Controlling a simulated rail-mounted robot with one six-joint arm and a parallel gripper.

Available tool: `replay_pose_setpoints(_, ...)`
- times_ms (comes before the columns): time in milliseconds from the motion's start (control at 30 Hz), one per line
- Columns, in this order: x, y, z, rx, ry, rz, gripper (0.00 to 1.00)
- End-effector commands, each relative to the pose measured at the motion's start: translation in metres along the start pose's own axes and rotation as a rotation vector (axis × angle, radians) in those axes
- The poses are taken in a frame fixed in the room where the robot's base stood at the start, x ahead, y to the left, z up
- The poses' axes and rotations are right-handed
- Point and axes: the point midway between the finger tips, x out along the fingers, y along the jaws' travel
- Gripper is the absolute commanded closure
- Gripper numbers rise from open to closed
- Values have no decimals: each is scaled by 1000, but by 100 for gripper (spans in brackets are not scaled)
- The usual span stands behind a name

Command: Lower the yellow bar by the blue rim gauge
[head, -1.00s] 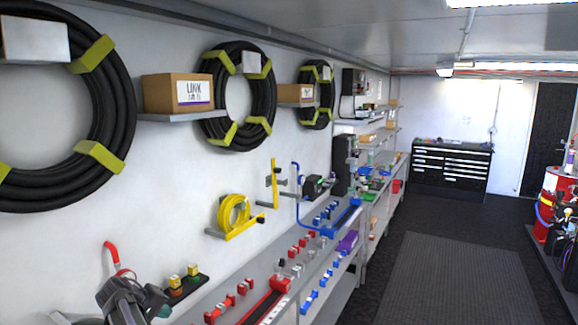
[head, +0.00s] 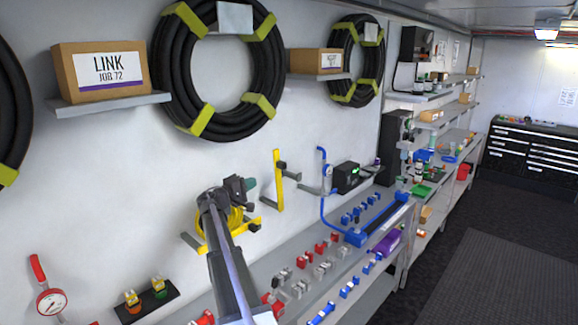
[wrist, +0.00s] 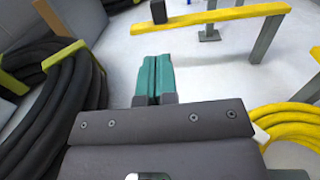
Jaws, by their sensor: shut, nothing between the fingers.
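An upright yellow bar (head: 279,180) stands out from the white wall with a dark block on it and a grey arm at its foot. In the wrist view the yellow bar (wrist: 215,16) lies across the top, beyond my fingertips, with a grey arm at its right end. My gripper (head: 250,184) is left of the bar, in front of the coiled yellow hose and apart from the bar. Its green fingers (wrist: 153,80) are shut and empty.
The coiled yellow hose (wrist: 290,125) hangs close to my gripper's right in the wrist view. Black hose coils (head: 222,70) hang above. A red-rimmed gauge (head: 50,301) is at lower left. A bench (head: 290,262) carries red and blue fittings.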

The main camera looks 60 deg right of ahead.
Motion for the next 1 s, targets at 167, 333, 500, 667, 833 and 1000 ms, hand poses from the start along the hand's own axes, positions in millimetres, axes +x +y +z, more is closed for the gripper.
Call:
replay_pose_setpoints(167,0,0,0,3,2,-3,100)
replay_pose_setpoints(333,4,0,0,3,1,-4,100)
replay_pose_setpoints(500,27,0,-1,3,0,-5,100)
replay_pose_setpoints(667,62,0,-1,3,-1,-5,100)
replay_pose_setpoints(833,100,0,-1,3,0,-6,100)
replay_pose_setpoints(1000,128,-1,-1,3,1,-6,100)
